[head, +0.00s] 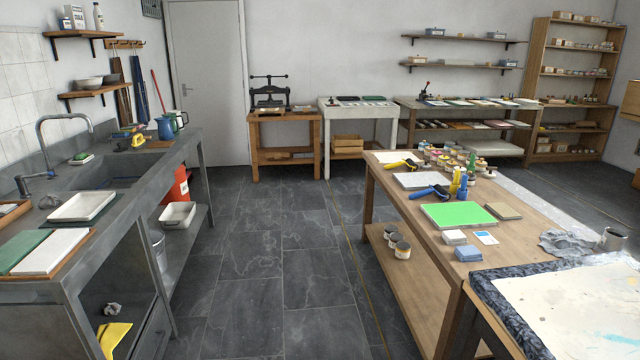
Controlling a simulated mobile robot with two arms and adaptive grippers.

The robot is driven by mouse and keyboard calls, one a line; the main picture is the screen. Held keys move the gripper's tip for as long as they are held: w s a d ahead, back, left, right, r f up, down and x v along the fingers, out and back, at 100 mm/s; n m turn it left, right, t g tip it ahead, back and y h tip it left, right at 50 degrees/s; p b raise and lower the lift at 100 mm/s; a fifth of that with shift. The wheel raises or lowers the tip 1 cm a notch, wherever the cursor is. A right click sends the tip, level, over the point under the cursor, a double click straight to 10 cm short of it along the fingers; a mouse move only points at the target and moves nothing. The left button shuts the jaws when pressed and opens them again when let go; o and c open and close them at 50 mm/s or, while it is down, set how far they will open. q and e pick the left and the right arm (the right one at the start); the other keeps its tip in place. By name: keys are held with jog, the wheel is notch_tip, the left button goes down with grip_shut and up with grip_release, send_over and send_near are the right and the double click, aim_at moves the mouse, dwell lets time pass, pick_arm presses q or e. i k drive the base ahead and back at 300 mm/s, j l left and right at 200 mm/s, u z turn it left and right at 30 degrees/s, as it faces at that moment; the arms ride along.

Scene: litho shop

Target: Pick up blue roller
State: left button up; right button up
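A blue roller (428,191) lies on the wooden worktable (540,222) at the right. It rests near the table's left edge, between a white sheet or slab (415,180) behind it and a bright green sheet (455,215) in front of it. A yellow bottle (456,180) stands close to its right end. Neither of my grippers shows in the head view.
A yellow roller-like tool (402,163) and several cans and bottles lie farther back on the worktable. Small boxes (468,254) and a grey cloth (566,243) are nearer. A stone sink counter (110,215) stands left. The tiled floor (275,260) between is clear.

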aim_at(421, 193)
jog(key=i+z, duration=0.1)
jog(key=i, duration=1)
jog(key=i+j+z, duration=0.1)
jog(key=i+j, duration=0.15)
jog(key=i, duration=0.85)
